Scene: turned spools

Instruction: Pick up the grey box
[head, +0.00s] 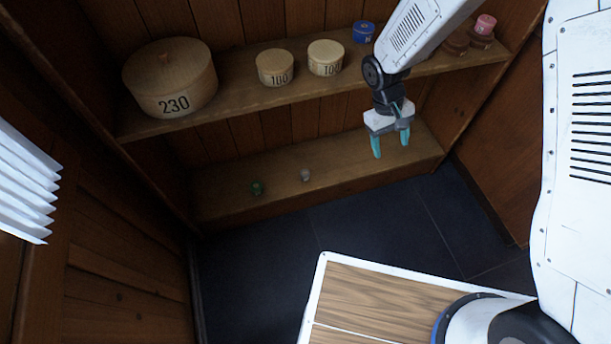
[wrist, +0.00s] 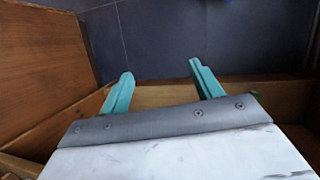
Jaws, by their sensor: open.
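A small grey object (head: 305,175), which looks like the grey box, sits on the lower shelf (head: 350,168); it is too small to make out its exact shape. My gripper (head: 390,146) is open with its teal fingers pointing down. In the head view it appears to the right of the grey object and apart from it, in front of the shelves. In the wrist view my gripper (wrist: 161,70) has nothing between its fingers, and I do not make out the grey object there.
A small green object (head: 257,188) is left of the grey one on the lower shelf. The upper shelf (head: 240,98) holds a large round box marked 230 (head: 172,80), two smaller round boxes (head: 275,68), a blue spool (head: 363,32) and a pink-topped spool (head: 485,26). Dark tiled floor (head: 375,232) is clear.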

